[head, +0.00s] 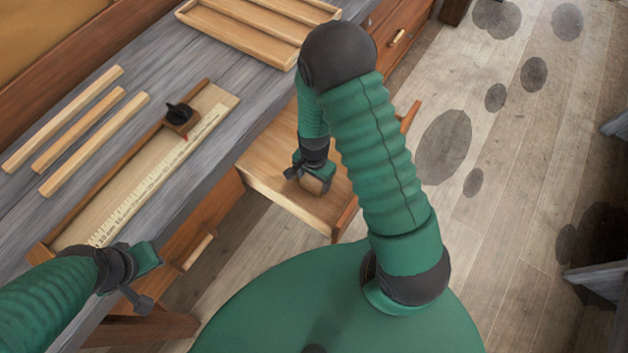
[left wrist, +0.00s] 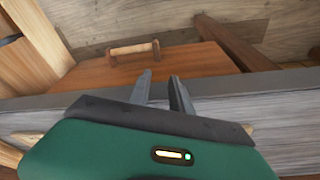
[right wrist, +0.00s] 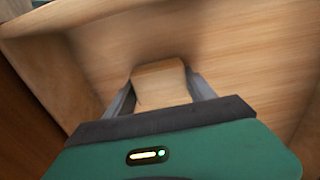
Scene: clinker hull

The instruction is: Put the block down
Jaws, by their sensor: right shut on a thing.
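The block (right wrist: 160,84) is pale wood and sits between the two fingers of my right gripper (right wrist: 162,92) in the right wrist view. That gripper is shut on it. In the head view my right gripper (head: 312,180) is down inside the open drawer (head: 262,185), and the block is mostly hidden there. I cannot tell whether the block touches the drawer's floor. My left gripper (head: 146,278) is at the bench's front edge, its fingers apart and empty. In the left wrist view it (left wrist: 160,88) points at a closed drawer front.
The grey bench (head: 225,115) carries several pale sticks (head: 95,143), a measuring board (head: 130,190) with a dark-knobbed slider (head: 180,115), and a divided wooden tray (head: 245,30). A closed drawer (left wrist: 145,70) with a wooden handle lies below the bench edge.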

